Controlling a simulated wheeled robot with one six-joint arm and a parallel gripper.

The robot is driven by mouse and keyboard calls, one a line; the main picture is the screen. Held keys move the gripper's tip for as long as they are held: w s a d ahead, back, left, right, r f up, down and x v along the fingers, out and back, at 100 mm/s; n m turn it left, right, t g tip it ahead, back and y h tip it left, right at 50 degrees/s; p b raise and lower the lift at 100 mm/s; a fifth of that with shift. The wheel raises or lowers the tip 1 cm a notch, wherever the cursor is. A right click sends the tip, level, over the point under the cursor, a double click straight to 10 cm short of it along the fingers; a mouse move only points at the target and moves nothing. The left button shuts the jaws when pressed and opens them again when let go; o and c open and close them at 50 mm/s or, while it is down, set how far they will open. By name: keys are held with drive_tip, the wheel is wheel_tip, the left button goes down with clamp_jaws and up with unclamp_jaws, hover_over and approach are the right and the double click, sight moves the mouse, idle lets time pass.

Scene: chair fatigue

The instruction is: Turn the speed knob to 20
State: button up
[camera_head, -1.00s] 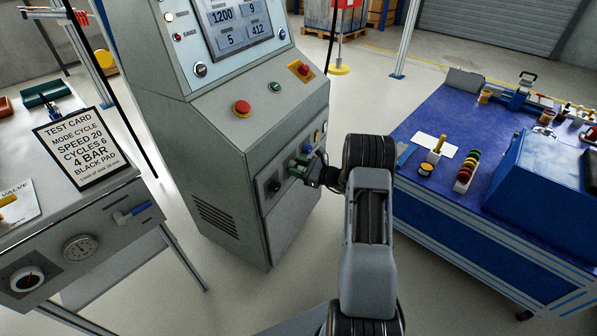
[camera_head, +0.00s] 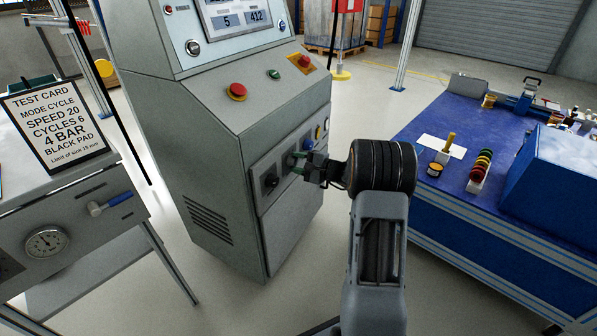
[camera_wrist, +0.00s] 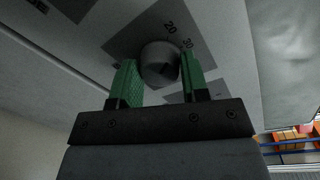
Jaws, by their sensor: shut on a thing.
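The speed knob (camera_wrist: 160,62) is a round grey knob on a dark scale plate (camera_wrist: 122,44) in the wrist view. The numbers 20 and 30 show beside it on the plate. My gripper (camera_wrist: 158,78) has its two green fingers on either side of the knob and is shut on it. In the head view my gripper (camera_head: 297,162) is at the front panel of the grey control cabinet (camera_head: 225,130), and hides most of the knob there. The knob's pointer is not clear in the wrist view. A test card (camera_head: 55,128) at left reads SPEED 20.
A red stop button (camera_head: 236,91) is above. A blue workbench (camera_head: 440,110) stands at right, with open floor between.

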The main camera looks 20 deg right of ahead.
drive_tip(key=shift+f+n+b, duration=0.15)
drive_tip(key=shift+n+b, duration=0.55)
drive_tip(key=shift+b, duration=0.35)
drive_tip(key=o, duration=0.9)
drive_tip(key=p+v, duration=0.3)
drive_tip(key=v, duration=1.1)
